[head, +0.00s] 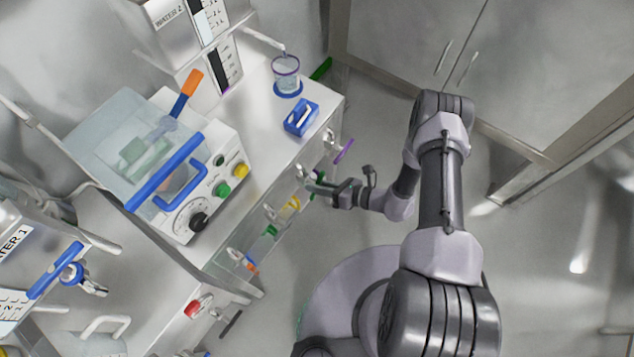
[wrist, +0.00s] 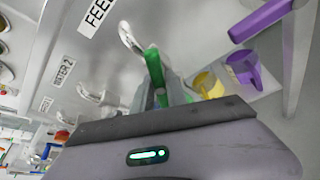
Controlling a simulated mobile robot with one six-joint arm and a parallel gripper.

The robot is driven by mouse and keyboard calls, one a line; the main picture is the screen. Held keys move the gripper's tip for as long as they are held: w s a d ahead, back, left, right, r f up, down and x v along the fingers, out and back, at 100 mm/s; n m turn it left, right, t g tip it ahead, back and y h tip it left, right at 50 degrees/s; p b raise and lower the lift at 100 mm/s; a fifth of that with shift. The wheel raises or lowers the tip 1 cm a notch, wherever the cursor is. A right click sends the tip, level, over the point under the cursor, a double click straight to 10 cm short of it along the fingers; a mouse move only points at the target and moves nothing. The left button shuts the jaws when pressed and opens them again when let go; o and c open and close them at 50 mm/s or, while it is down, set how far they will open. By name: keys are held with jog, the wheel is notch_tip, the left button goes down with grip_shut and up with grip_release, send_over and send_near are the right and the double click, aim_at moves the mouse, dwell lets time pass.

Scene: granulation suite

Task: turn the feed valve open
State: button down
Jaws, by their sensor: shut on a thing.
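The lower part of the lever is hidden by my gripper.
A mixer unit (head: 205,185), a blue block (head: 300,117) and a beaker (head: 286,72) stand on the counter. Floor at right is free.

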jog(key=n+t+h+p, duration=0.2)
jog(key=n, duration=0.1)
jog(key=shift+n, duration=0.4)
jog(key=shift+p, duration=0.35)
dwell(2.3)
dwell(0.3)
jog(key=c, duration=1.3)
grip_release()
jog(key=p+v, duration=0.4)
jog(key=v, duration=1.3)
jog(key=shift+s+d+r, duration=0.1)
jog(key=shift+s+r, duration=0.05)
jog(key=shift+s, duration=0.1)
